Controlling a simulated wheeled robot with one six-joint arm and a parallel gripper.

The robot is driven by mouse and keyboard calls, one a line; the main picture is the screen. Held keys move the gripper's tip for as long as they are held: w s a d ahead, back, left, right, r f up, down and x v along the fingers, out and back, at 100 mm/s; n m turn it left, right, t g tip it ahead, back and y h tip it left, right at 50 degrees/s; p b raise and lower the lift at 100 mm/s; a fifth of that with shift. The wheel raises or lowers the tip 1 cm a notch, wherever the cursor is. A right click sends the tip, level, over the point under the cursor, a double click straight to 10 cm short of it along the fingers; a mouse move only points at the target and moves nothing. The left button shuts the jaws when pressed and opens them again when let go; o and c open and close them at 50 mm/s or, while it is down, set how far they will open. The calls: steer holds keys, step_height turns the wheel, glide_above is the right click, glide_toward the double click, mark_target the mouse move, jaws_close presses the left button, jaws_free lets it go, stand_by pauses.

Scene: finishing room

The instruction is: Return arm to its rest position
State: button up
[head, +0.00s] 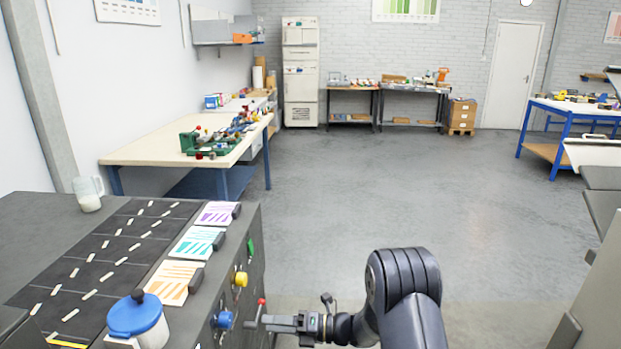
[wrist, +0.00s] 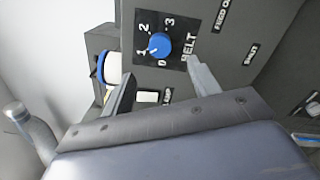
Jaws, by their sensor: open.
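My gripper (head: 268,321) is at the lower middle of the head view, reaching left toward the front of the dark grey machine. In the wrist view my gripper (wrist: 163,68) shows its two fingers spread apart with nothing between them. My arm is bent in a black elbow at the bottom of the head view.
The machine's front carries a red-tipped lever (head: 261,302) close by my gripper, a yellow knob (head: 240,279) and a green knob (head: 250,246). A blue-lidded jar (head: 139,318) and coloured cards stand on top. Grey panels (head: 598,290) border the right. The floor (head: 390,190) ahead is clear.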

mark_target(231, 321)
steer(key=a, duration=0.3)
steer(key=a+p, duration=0.1)
steer(key=a, duration=0.5)
steer(key=shift+w+a+r, duration=0.15)
steer(key=shift+w, duration=0.1)
steer(key=shift+a, duration=0.3)
steer(key=shift+d+n+b, duration=0.1)
steer(key=shift+n+b, duration=0.2)
steer(key=shift+n, duration=0.7)
steer(key=n+b, duration=0.1)
steer(key=n, duration=1.1)
steer(key=shift+b, duration=0.3)
steer(key=d+b, duration=0.1)
steer(key=d, duration=0.8)
steer(key=shift+s, duration=0.25)
steer(key=shift+d, duration=0.2)
